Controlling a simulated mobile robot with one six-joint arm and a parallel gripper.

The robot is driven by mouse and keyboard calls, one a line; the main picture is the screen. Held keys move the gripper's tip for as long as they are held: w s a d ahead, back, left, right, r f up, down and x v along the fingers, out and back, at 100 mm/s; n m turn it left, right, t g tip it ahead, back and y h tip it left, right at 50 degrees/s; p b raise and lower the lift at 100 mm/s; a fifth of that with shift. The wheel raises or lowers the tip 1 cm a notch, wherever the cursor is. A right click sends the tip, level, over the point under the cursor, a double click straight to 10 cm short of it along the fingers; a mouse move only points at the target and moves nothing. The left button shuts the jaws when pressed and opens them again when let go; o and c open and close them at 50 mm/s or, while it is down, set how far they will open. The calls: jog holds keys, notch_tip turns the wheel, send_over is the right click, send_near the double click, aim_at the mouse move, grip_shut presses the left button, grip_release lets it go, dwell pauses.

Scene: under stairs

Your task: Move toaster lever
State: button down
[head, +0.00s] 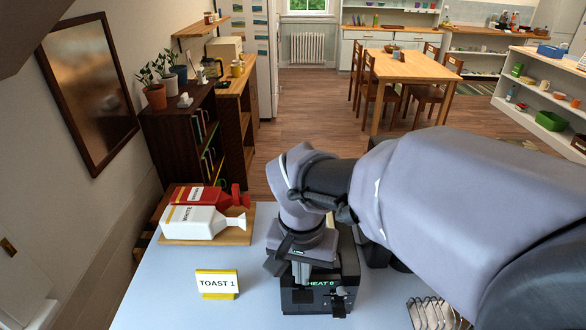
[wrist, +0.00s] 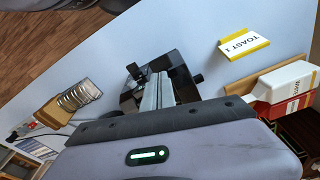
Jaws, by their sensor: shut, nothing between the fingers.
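A dark toaster (head: 349,262) stands on the pale blue table, with a lit "HEAT 0" display on its front. My gripper (head: 301,271) is shut and empty, pointing down at the toaster's front left part and hiding some of it. In the wrist view the grey fingers (wrist: 158,92) lie over the dark toaster (wrist: 182,80), with small dark parts sticking out beyond them. I cannot tell which part is the lever, or whether the fingers touch it.
A yellow-edged "TOAST 1" card (head: 217,283) stands left of the toaster. Red (head: 203,195) and white (head: 190,222) cartons lie on a wooden board behind it. A metal rack (head: 436,314) stands at the front right. The table's front left is clear.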

jog(key=shift+w+d+f+b, duration=0.1)
jog(key=shift+w+f+b, duration=0.1)
jog(key=shift+f+b, duration=1.45)
jog(key=shift+w+f+b, duration=0.2)
jog(key=shift+f+b, duration=1.1)
jog(key=shift+f, duration=0.6)
notch_tip(320, 180, down, 6)
jog(key=b, duration=0.5)
jog(key=shift+r, duration=0.3)
jog(key=s, duration=0.2)
jog(key=a+r, duration=0.1)
jog(key=shift+s+p, duration=0.4)
notch_tip(320, 180, up, 17)
jog(key=p, duration=0.8)
send_over(302, 299)
jog(key=s+a, duration=0.1)
jog(key=s, duration=0.3)
jog(key=shift+s+a+r, duration=0.1)
jog(key=shift+a+r, duration=0.1)
